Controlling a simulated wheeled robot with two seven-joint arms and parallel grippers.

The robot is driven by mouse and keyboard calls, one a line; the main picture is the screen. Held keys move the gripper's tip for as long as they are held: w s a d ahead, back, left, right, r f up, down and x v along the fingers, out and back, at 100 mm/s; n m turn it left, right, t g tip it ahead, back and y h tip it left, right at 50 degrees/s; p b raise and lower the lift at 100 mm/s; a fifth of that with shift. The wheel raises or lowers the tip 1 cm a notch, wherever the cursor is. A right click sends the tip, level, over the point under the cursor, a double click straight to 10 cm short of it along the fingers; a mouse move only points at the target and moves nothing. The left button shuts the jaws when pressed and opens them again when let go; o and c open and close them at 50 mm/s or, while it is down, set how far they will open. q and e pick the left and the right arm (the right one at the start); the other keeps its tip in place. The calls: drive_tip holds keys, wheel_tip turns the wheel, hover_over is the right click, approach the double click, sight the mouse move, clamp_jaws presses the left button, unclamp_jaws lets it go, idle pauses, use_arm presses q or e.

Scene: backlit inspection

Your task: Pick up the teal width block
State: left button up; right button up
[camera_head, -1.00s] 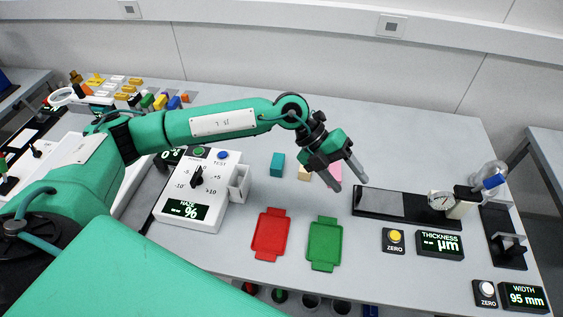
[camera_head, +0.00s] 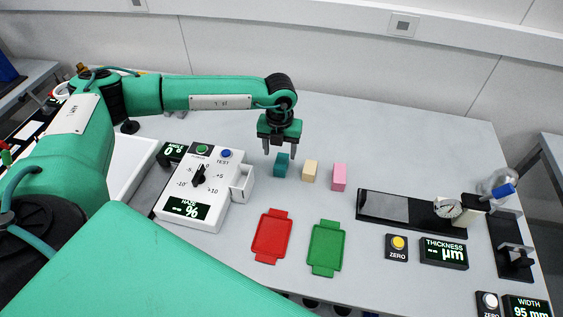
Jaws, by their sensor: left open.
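The teal width block (camera_head: 281,166) stands upright on the grey table, at the left end of a short row of blocks. My left gripper (camera_head: 279,152) points down just above and around the top of the teal block, with its two fingers apart. One finger shows at the left of the block and one at its right. I cannot tell whether either finger touches it. My right gripper is not in view.
A beige block (camera_head: 310,171) and a pink block (camera_head: 338,177) stand to the right. A white haze box (camera_head: 205,190) stands close at left. A red tray (camera_head: 271,237) and a green tray (camera_head: 326,248) lie in front. The thickness gauge base (camera_head: 400,211) is at right.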

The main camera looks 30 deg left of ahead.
sight(281, 160)
use_arm(q)
drive_tip(key=shift+d+f, duration=0.1)
drive_tip(key=shift+f, duration=0.35)
drive_tip(key=f, duration=0.1)
drive_tip(key=f+p, duration=0.1)
drive_tip(key=f, duration=0.1)
drive_tip(key=f+p, duration=0.1)
drive_tip(key=shift+w+f, duration=0.25)
drive_tip(key=shift+f, duration=0.2)
drive_tip(key=c, duration=1)
drive_tip(key=shift+c, duration=0.5)
drive_tip(key=shift+r, duration=0.1)
